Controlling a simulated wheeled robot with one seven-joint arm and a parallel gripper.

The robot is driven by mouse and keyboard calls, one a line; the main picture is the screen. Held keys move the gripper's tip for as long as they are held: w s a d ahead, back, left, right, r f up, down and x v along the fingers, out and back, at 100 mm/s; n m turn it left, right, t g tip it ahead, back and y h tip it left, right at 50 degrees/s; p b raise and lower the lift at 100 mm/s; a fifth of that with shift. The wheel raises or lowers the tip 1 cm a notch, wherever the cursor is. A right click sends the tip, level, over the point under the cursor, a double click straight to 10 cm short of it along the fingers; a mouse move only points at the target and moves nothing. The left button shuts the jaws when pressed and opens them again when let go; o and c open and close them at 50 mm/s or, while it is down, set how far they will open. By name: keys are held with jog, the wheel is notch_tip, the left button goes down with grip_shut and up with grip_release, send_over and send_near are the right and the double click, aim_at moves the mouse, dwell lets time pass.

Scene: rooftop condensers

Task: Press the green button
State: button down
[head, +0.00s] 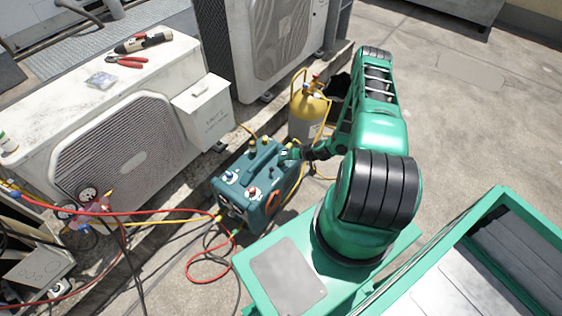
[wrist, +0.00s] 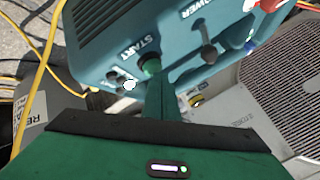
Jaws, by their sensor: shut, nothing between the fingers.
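The green button (wrist: 151,66) sticks out of the teal machine's panel beside the word START in the wrist view. My gripper (wrist: 158,84) is shut and empty. Its fingertips are right at the button and overlap its lower edge in the picture; I cannot tell whether they touch. In the head view, the teal machine (head: 238,202) stands on the rooftop floor, with my gripper (head: 289,154) at its right side. The green button cannot be made out there.
A POWER switch (wrist: 208,52) sits beside the button on the panel. A yellow-topped gas cylinder (head: 309,104) stands close behind my gripper. Hoses lie around the machine. A white condenser (head: 110,135) with pliers (head: 127,62) on top stands left. Open floor lies right.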

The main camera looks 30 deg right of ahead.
aim_at(283, 162)
jog(key=shift+f, duration=0.45)
dwell(0.4)
dwell(0.3)
jog(key=shift+r, duration=1.25)
jog(key=shift+r, duration=2.5)
